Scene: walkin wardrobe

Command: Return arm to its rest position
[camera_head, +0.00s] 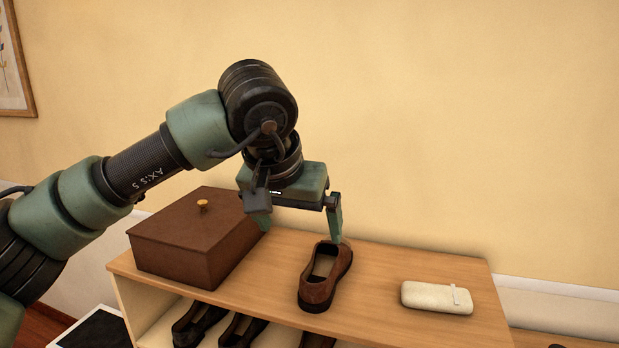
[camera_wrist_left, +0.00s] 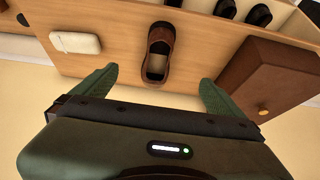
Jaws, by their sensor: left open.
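My left gripper (camera_head: 300,228) is open and empty, pointing down above the wooden shelf top (camera_head: 385,262). Its two green fingers stand wide apart in the left wrist view (camera_wrist_left: 158,92). A brown leather shoe (camera_head: 318,290) lies on the shelf top just below and in front of the fingers. The shoe also shows beyond the gap between the fingers in the left wrist view (camera_wrist_left: 160,45), and nothing is held. My left arm reaches in from the left side of the head view. My right gripper is not in view.
A brown lidded box (camera_head: 190,245) with a yellow knob stands left of the shoe, close to the gripper. A cream case (camera_head: 437,297) lies to the right. Several dark shoes (camera_head: 240,330) sit in the shelf below. A yellow wall rises behind; the air above the shelf is free.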

